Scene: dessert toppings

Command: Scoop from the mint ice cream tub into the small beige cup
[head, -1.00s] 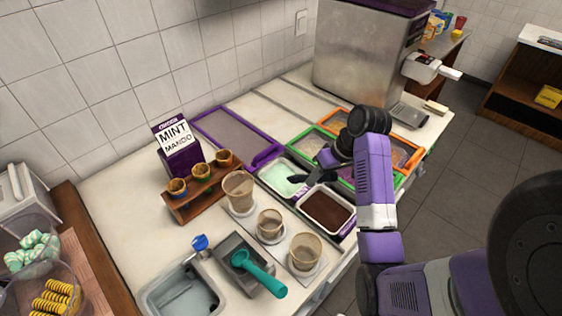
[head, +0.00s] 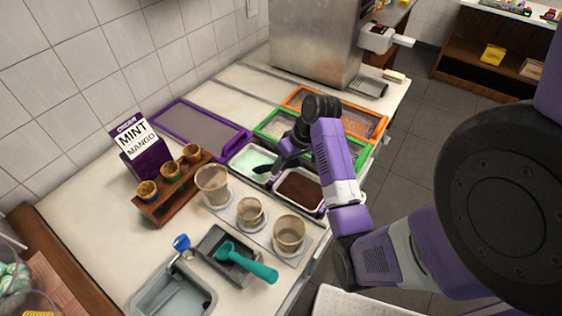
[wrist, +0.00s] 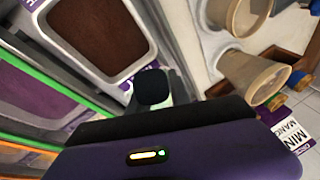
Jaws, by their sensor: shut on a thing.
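The mint ice cream tub (head: 243,158), white with pale green contents, sits in the counter beside a tub of dark brown. My gripper (head: 283,165) is low at the mint tub, shut on a dark utensil (head: 262,168) that looks like a scoop. Its tip reaches over or into the mint; I cannot tell which. In the wrist view a dark rounded end (wrist: 153,88) of it shows, with a little pale green behind. Three beige cups stand on the counter. The smallest (head: 250,213) is in the middle; its inside looks empty.
The brown tub (head: 300,187) is right beside my gripper. Green and orange framed trays (head: 335,112) lie behind. A teal scoop (head: 245,262) rests in a grey holder near a basin (head: 172,290). A wooden rack of small cups (head: 170,195) and a MINT MANGO sign (head: 140,147) stand left.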

